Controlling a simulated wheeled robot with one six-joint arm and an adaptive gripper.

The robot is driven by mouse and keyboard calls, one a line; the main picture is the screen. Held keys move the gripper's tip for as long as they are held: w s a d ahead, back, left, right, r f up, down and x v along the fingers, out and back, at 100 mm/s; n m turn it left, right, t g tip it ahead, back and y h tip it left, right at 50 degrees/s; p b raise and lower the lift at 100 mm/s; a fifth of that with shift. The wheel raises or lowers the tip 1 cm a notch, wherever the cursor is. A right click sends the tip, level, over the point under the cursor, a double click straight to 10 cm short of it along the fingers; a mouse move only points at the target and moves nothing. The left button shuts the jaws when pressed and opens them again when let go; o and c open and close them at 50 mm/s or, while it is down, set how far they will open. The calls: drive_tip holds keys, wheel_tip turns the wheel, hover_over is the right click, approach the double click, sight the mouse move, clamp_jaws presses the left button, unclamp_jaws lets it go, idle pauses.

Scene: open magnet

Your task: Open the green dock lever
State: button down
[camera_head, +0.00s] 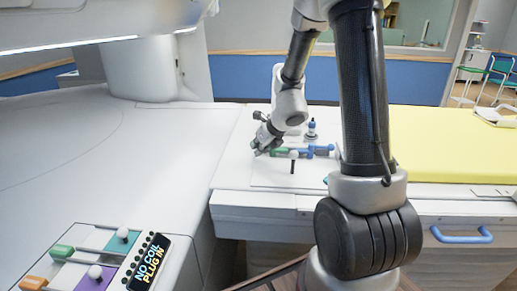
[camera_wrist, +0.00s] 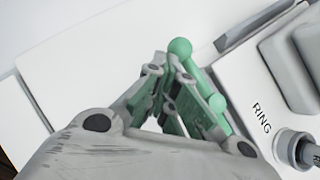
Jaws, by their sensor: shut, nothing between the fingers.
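The green dock lever (camera_head: 277,152) lies on the white deck beside the bed in the head view, partly hidden by my gripper. In the wrist view a green round knob (camera_wrist: 180,47) shows just beyond my fingertips, and more green shows behind and beside the right finger. My gripper (camera_wrist: 172,64) is shut with nothing between its fingers. In the head view my gripper (camera_head: 260,149) is low at the left end of the green lever. I cannot tell whether the fingers touch the knob.
A white knob on a dark stem (camera_head: 293,155) and a blue lever (camera_head: 321,149) stand close to the right. A coil panel (camera_head: 97,271) is at lower left. The yellow bed pad (camera_head: 450,145) lies right.

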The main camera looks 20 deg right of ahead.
drive_tip(key=shift+r, duration=0.15)
drive_tip(key=v, duration=1.1)
drive_tip(key=shift+s+r, duration=0.25)
drive_tip(key=shift+s, duration=0.05)
drive_tip(key=shift+d, duration=0.1)
